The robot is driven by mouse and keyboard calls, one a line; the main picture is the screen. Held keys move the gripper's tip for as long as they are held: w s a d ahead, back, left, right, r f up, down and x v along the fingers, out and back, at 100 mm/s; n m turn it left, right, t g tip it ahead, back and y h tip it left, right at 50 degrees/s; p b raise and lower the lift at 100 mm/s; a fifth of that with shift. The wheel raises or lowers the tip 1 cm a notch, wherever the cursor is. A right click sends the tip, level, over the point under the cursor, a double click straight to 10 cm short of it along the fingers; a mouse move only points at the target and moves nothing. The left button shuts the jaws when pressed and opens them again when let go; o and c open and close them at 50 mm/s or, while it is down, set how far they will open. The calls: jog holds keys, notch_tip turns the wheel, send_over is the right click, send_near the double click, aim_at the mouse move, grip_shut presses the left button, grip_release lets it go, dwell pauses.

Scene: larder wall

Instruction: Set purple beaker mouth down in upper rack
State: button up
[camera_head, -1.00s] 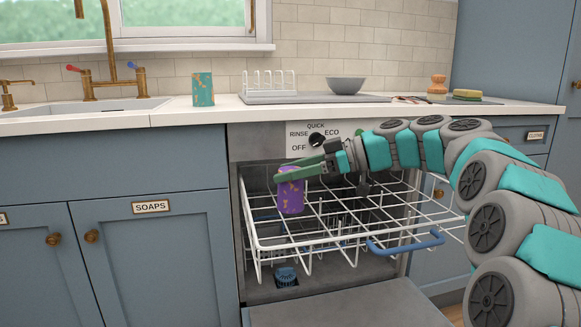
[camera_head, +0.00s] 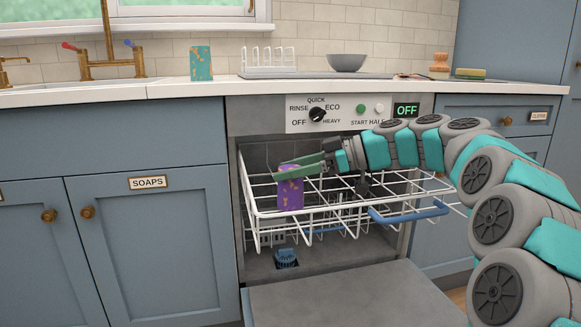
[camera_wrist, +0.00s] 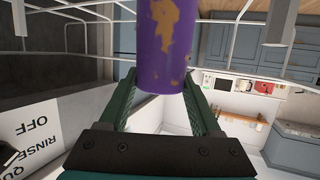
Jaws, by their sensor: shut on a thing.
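My gripper (camera_head: 302,168) is shut on the purple beaker (camera_head: 290,194), which has orange patches. The beaker hangs roughly upright below the green fingers, at the left part of the white upper rack (camera_head: 330,212). Its lower end is about level with the rack's wires; I cannot tell if it touches them. In the wrist view the purple beaker (camera_wrist: 166,45) shows beyond the two fingers of my gripper (camera_wrist: 165,100). Which end is its mouth does not show clearly.
The upper rack is pulled out of the dishwasher, with a blue handle (camera_head: 408,213) in front. The open door (camera_head: 345,295) lies below. A teal tumbler (camera_head: 201,63), a plate rack (camera_head: 269,60) and a grey bowl (camera_head: 346,62) stand on the counter. The rack's right side looks empty.

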jog(key=o, duration=1.5)
jog(key=shift+c, duration=0.2)
jog(key=v, duration=0.7)
jog(key=shift+d+p, duration=0.4)
jog(key=shift+r, duration=0.2)
